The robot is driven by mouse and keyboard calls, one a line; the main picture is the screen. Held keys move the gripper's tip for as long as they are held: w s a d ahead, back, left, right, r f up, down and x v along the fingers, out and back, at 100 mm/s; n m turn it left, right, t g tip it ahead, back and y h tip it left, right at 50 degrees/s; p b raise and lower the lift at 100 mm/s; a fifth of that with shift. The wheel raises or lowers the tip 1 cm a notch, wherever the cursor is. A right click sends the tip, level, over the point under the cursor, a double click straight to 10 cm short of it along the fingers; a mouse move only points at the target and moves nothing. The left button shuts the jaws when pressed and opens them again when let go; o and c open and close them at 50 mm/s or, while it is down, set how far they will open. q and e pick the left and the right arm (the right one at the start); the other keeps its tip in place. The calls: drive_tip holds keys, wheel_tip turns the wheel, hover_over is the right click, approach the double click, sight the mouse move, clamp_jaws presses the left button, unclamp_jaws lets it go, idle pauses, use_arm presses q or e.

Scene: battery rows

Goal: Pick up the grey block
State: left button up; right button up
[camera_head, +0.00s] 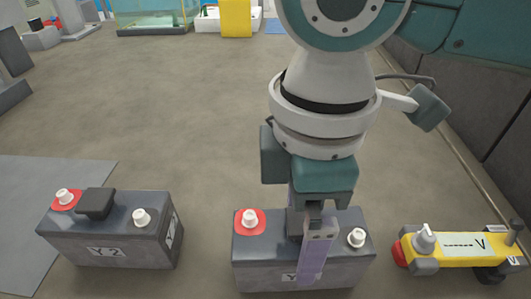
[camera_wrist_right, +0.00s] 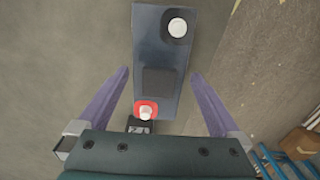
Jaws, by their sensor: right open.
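A dark grey battery block (camera_head: 257,268) stands on the floor under my right gripper, with a red-ringed white terminal at left and a plain white terminal at right. In the right wrist view its long top (camera_wrist_right: 158,45) carries a raised dark grey square block (camera_wrist_right: 158,82) in the middle. My right gripper (camera_head: 308,248) is open, pointing down over it. Its purple fingers (camera_wrist_right: 160,75) lie on either side of the battery, apart from it in the wrist view. One finger covers part of the front label in the head view. My left gripper is not in view.
A similar battery marked Y2 (camera_head: 108,240) stands to the left with a dark block (camera_head: 95,203) on top. A yellow meter (camera_head: 462,248) lies to the right. A grey mat (camera_head: 45,215) is at far left. Open floor (camera_head: 180,110) lies beyond.

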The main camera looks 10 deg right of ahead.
wheel_tip(320, 180, down, 6)
drive_tip(key=shift+d+b, duration=0.15)
drive_tip(key=shift+b, duration=0.8)
drive_tip(key=shift+c, duration=0.4)
drive_tip(key=shift+w, duration=0.1)
clamp_jaws()
drive_tip(key=shift+r, duration=0.1)
